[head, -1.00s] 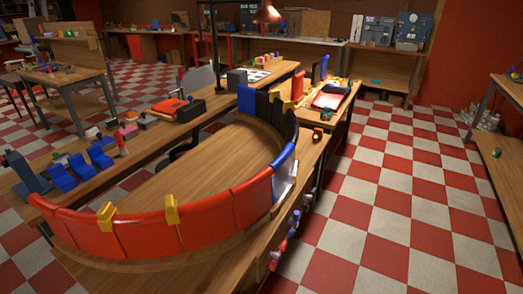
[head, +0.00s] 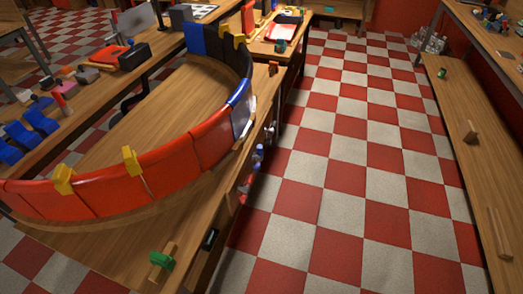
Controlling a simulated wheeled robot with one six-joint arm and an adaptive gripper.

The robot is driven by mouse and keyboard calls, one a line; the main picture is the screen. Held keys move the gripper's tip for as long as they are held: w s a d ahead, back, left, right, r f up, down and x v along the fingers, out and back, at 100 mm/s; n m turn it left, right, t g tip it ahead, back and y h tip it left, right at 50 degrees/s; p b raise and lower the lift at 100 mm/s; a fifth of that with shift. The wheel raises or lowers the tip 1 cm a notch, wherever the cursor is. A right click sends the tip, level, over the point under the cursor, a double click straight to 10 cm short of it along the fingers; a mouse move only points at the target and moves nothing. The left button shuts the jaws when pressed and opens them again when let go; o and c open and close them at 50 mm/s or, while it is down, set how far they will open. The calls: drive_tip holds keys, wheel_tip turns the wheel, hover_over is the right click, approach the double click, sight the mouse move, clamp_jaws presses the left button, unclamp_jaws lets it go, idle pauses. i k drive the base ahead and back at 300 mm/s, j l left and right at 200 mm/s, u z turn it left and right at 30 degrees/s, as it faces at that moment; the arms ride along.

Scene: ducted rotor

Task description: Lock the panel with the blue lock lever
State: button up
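A curved wall of panels stands on a wooden bench in the head view. It has several red panels (head: 165,165), a blue panel (head: 238,92) on the right side, and dark and blue panels (head: 195,38) farther back. Yellow clips (head: 131,162) sit on its top edge. Small blue and pale parts (head: 258,153) stick out from the bench's right side; I cannot tell whether one is the blue lock lever. A pale plate (head: 243,118) stands beside the blue panel. My gripper is not in view.
A green part (head: 162,260) lies at the bench's near edge, by a small wooden piece. Several blue parts (head: 32,132) stand on the left table. A long wooden shelf (head: 478,165) runs along the right. The checkered floor (head: 345,178) between is clear.

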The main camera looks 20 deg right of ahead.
sight(260, 152)
drive_tip(key=i+l, duration=0.15)
drive_tip(key=i, duration=0.35)
drive_tip(key=i+l, duration=0.15)
drive_tip(key=i, duration=0.35)
